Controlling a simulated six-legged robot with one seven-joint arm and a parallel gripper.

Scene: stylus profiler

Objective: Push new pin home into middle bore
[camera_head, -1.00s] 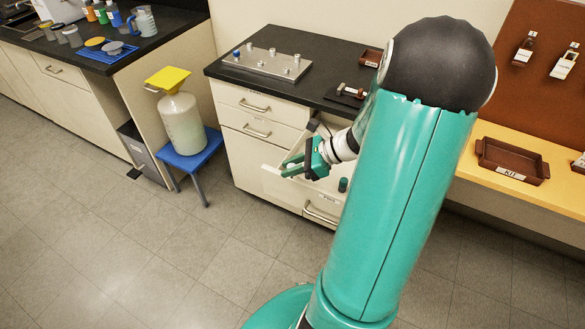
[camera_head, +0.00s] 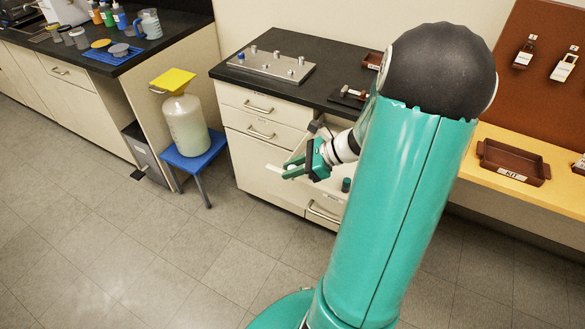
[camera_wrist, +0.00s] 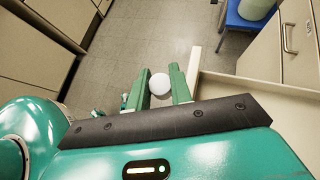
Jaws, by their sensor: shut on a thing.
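A metal plate (camera_head: 262,70) with several upright pins (camera_head: 276,56) lies on the black counter. One post at its left end has a blue top (camera_head: 241,58). I cannot make out the bores or tell which is the middle one. My gripper (camera_head: 291,168) is below the counter top, in front of the drawers, well apart from the plate. In the wrist view my gripper (camera_wrist: 160,68) has its two green fingers closed around a white round-ended thing (camera_wrist: 160,84). It may be the new pin; its far side is hidden.
A pale open drawer (camera_wrist: 238,91) stands out close beside my gripper. A blue stool (camera_head: 196,160) with a yellow-topped jug (camera_head: 187,125) stands to the left. A dark holder (camera_head: 347,97) lies on the counter's right. A brown kit tray (camera_head: 515,162) is on the yellow bench. Floor in front is clear.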

